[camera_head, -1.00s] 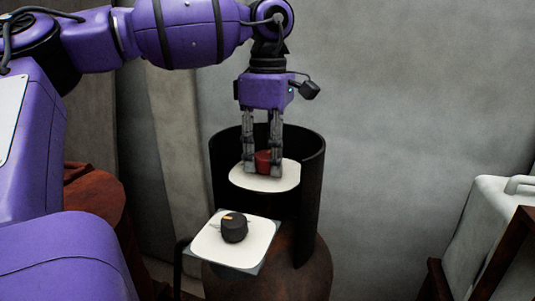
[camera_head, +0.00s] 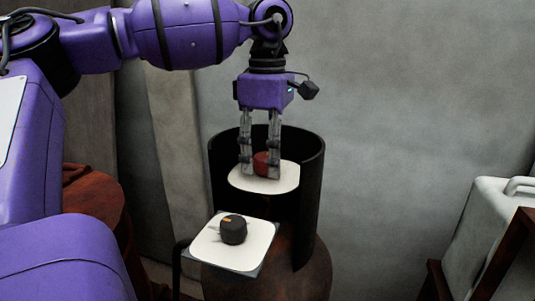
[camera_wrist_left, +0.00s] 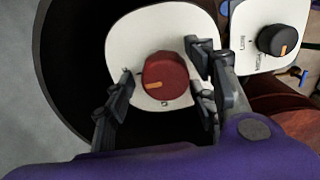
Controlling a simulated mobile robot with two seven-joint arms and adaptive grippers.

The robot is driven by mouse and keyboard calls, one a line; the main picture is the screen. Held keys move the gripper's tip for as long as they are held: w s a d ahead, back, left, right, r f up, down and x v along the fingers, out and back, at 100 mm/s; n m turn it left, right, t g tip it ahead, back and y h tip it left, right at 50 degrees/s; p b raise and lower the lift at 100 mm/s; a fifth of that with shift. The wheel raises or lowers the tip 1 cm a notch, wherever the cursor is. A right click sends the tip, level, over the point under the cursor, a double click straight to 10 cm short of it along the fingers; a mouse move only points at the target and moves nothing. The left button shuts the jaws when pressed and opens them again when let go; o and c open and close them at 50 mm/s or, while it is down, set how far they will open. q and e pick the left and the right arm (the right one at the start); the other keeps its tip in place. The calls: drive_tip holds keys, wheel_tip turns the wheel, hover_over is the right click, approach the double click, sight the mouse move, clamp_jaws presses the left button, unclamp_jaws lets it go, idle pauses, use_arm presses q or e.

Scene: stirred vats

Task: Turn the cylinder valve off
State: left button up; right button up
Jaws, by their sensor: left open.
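The red valve knob (camera_wrist_left: 166,72) sits on a white plate (camera_head: 262,184) inside the black collar (camera_head: 312,205) of a rusty brown cylinder (camera_head: 300,280). An orange mark on the knob points to the lower left in the left wrist view. My left gripper (camera_head: 261,170) points down over the plate, open, with its fingers on either side of the knob. Gaps show between fingers and knob in the wrist view. In the head view the fingers hide part of the knob (camera_head: 263,160). My right gripper is not in view.
A second white plate (camera_head: 207,246) with a black knob (camera_head: 233,230) and orange mark is in front of the collar. A rusty drum (camera_head: 95,198) stands at left. A pale container (camera_head: 487,220) stands at right. A grey wall is behind.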

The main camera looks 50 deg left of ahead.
use_arm(q)
wheel_tip(320, 180, up, 12)
idle(0.4)
drive_tip(key=shift+f, duration=0.1)
idle(0.5)
